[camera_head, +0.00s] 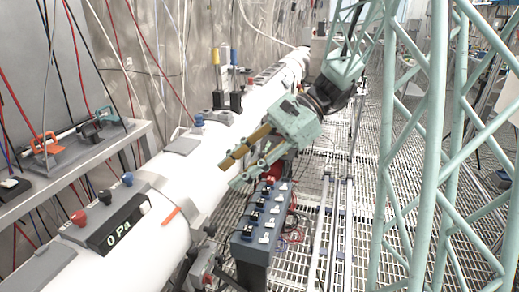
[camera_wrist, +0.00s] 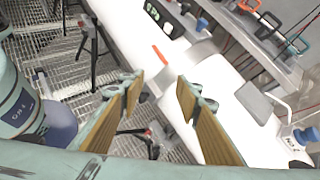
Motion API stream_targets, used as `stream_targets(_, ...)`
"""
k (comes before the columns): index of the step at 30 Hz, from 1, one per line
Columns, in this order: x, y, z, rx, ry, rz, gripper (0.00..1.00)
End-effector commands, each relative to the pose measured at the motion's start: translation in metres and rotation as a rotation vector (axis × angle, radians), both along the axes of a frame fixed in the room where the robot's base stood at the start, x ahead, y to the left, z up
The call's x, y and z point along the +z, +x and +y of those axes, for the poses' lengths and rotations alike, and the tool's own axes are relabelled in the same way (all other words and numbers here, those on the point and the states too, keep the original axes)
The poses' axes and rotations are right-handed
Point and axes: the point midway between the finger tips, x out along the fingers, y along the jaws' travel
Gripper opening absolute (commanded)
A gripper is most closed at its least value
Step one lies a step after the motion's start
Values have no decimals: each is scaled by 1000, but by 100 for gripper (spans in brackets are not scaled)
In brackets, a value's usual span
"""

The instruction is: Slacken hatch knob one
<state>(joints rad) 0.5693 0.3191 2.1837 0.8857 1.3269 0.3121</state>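My gripper (camera_head: 235,172) is open and empty, above the right side of the white pipe (camera_head: 165,185). In the wrist view its two wood-coloured fingers (camera_wrist: 160,90) stand apart with nothing between their tips. No part is labelled as hatch knob one, and I cannot tell which part it is. A dark knob-like part (camera_wrist: 143,97) shows near the left finger, partly hidden.
A "0 Pa" display (camera_head: 120,226) and red (camera_head: 79,218), black (camera_head: 105,197) and blue (camera_head: 127,178) knobs sit on the pipe. A switch box (camera_head: 252,240) stands right of it. A green lattice frame (camera_head: 430,150) rises at right. A shelf (camera_head: 60,168) is at left.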

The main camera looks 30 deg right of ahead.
Motion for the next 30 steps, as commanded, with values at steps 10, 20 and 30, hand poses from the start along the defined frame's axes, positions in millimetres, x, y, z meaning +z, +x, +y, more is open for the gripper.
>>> stream_targets(10,-15,48,-48,-179,167,74,31)
stream_targets(20,-35,88,-104,-347,326,129,31)
stream_targets(30,-61,121,-172,-519,492,172,31)
